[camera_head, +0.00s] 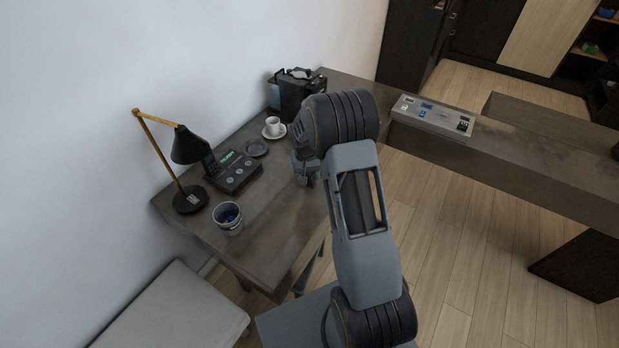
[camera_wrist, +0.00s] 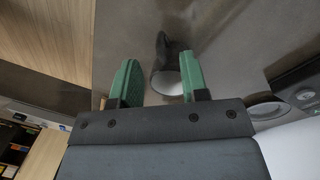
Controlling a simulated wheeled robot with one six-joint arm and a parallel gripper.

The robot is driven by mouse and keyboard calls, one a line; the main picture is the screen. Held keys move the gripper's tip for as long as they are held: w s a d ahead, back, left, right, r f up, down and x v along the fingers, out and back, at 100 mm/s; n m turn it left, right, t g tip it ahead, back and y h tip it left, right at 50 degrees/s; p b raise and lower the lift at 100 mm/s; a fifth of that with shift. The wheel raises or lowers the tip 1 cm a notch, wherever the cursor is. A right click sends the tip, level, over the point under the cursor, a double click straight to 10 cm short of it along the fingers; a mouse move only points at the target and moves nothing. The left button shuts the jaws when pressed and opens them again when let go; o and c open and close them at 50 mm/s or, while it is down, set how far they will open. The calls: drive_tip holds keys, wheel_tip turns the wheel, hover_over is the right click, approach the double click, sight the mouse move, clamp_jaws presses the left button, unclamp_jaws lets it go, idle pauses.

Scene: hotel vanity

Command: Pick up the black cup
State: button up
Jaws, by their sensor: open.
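In the wrist view, a dark cup (camera_wrist: 175,50) with a pale inside shows on the grey table, between and beyond the two green fingers of my gripper (camera_wrist: 157,62). The cup is closer to the right finger, which hides part of it. My gripper is open, and I see no firm contact with the cup. In the head view, my gripper (camera_head: 304,172) is over the table's right part, mostly covered by my arm. I cannot make out the dark cup there.
A black machine (camera_head: 290,92) is at the back. The table's front part is clear.

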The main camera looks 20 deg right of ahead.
sight(312, 182)
drive_tip(key=shift+d+f+p, duration=0.15)
drive_tip(key=shift+f+p, duration=0.05)
drive_tip(key=shift+f, duration=1.1)
drive_tip(key=shift+d+f+p, duration=0.15)
drive_tip(key=shift+f, duration=1.15)
clamp_jaws()
